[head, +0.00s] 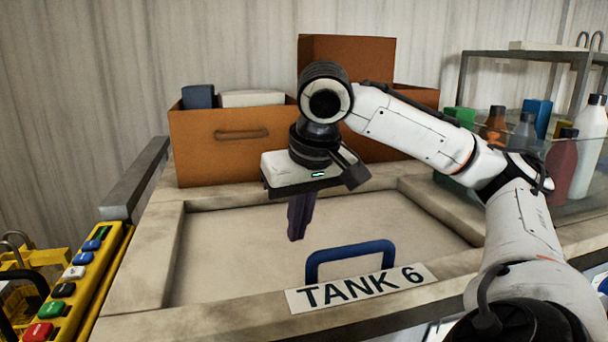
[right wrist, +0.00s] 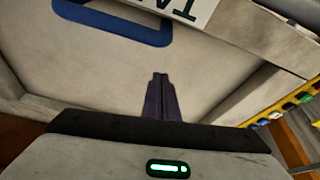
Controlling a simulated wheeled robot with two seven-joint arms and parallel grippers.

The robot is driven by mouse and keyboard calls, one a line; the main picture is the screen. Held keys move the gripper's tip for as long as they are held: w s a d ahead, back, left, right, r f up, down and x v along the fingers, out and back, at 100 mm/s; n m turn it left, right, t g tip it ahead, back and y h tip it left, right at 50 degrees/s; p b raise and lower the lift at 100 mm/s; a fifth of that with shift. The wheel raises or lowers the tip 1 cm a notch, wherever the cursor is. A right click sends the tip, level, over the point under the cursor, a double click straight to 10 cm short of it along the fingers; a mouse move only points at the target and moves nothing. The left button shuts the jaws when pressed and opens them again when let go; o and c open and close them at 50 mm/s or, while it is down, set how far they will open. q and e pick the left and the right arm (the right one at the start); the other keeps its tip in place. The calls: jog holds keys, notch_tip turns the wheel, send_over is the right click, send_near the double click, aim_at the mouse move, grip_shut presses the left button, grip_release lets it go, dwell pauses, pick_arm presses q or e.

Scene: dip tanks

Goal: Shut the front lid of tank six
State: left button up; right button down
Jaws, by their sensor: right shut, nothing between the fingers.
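Tank six (head: 131,283) has a pale stone-like rim and a "TANK 6" label (head: 360,288) on its front edge. Its front lid (head: 235,255) is a pale panel that lies flat within the rim, with a blue handle (head: 350,247) near the front. I cannot tell whether it is fully seated. My right gripper (head: 297,238) points down over the lid, behind and left of the handle, with its dark fingers together and empty. In the right wrist view, the closed fingers (right wrist: 160,77) show over the lid (right wrist: 100,75), apart from the handle (right wrist: 112,22). My left gripper is not in view.
Brown boxes (head: 225,160) stand behind the lid. A yellow button panel (head: 80,275) is at the left. A metal rack (head: 520,57) and several bottles (head: 590,145) stand at the right. The lid's surface is clear.

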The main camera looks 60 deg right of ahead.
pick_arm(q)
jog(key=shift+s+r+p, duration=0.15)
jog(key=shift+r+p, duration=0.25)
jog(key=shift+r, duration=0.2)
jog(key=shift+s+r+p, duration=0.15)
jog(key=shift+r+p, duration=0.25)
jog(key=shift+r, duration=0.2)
pick_arm(e)
jog(key=v, duration=0.9)
jog(key=shift+r, duration=0.2)
jog(key=shift+s, duration=0.15)
